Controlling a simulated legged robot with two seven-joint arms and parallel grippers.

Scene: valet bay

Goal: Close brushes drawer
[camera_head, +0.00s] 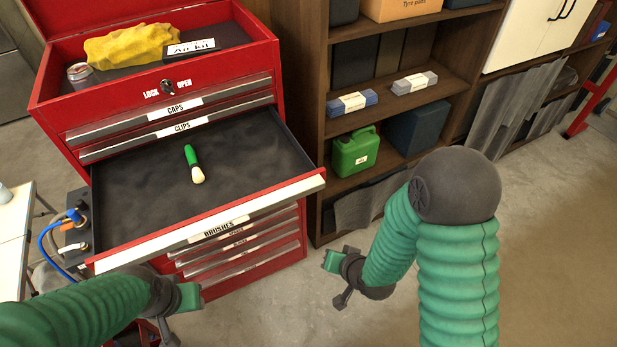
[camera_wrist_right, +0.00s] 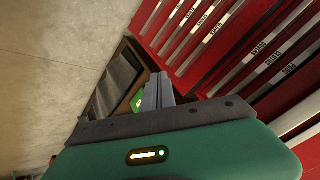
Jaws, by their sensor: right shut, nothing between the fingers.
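The brushes drawer (camera_head: 120,252) of the red tool cabinet is pulled far out. Its front carries a pale strip and a "BRUSHES" label. One brush (camera_head: 193,165) with a green handle and cream bristles lies inside on the dark liner. My left gripper (camera_head: 178,318) is low in front of the drawer's left half, apparently clear of it; its fingers are not clear enough to judge. My right gripper (camera_head: 338,282) is right of and below the drawer front's right end, apart from it. In the right wrist view its grey fingers (camera_wrist_right: 157,92) are together and empty.
The cabinet's top tray (camera_head: 250,33) holds a yellow cloth (camera_head: 133,45), a can (camera_head: 80,73) and an "Air kit" label. Closed drawers lie above and below the open one. A wooden shelf (camera_head: 318,110) with a green jerrycan (camera_head: 355,152) stands right.

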